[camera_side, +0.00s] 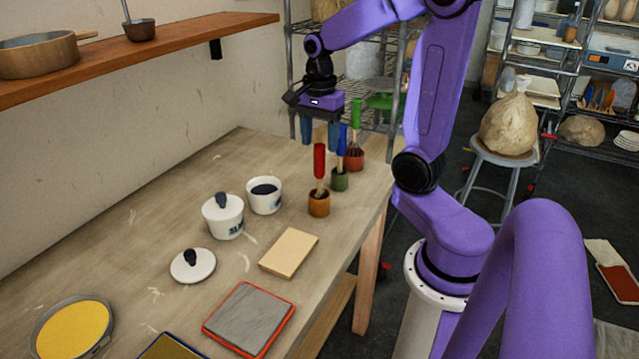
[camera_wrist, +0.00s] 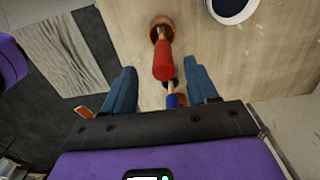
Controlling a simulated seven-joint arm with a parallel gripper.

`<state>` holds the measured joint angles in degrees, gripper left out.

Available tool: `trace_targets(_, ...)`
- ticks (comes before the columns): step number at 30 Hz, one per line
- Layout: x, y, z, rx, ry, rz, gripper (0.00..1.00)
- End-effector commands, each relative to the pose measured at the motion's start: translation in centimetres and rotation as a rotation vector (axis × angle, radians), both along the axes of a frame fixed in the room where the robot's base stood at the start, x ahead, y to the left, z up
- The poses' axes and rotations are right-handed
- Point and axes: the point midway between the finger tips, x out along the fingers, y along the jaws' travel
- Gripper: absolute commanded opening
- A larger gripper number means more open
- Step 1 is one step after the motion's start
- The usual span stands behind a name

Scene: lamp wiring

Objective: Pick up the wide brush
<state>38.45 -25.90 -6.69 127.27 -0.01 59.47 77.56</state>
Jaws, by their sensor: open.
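Three brushes stand handle-up in small pots along the table's right edge. The red-handled brush (camera_side: 319,160) is in an orange-brown pot (camera_side: 319,204), the blue-handled brush (camera_side: 342,138) in a green pot (camera_side: 340,180), and the green-handled brush (camera_side: 356,114) in a reddish-brown pot (camera_side: 355,160). I cannot tell which is the wide one. My gripper (camera_side: 320,138) is open and empty, pointing down near the brush handles. In the wrist view, the red handle (camera_wrist: 163,62) and blue handle (camera_wrist: 172,100) show between the fingers (camera_wrist: 161,76); the green handle is not clearly visible there.
A white jar (camera_side: 223,218), a white cup (camera_side: 264,196) and a lid (camera_side: 193,265) stand left of the pots. A tan block (camera_side: 289,253) and a red-edged grey slab (camera_side: 249,318) lie nearer. A wooden shelf (camera_side: 150,57) is on the wall.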

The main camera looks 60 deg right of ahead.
Motion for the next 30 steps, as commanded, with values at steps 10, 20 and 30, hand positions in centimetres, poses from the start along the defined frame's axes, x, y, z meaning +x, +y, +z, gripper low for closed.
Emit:
trace_targets(10,0.1,-0.2,-2.7,0.001,0.003,0.001,0.58)
trace_targets(20,0.3,-0.5,-6.4,0.0,0.002,0.002,0.58)
trace_targets(30,0.4,-0.5,-6.6,0.0,-0.001,0.001,0.39)
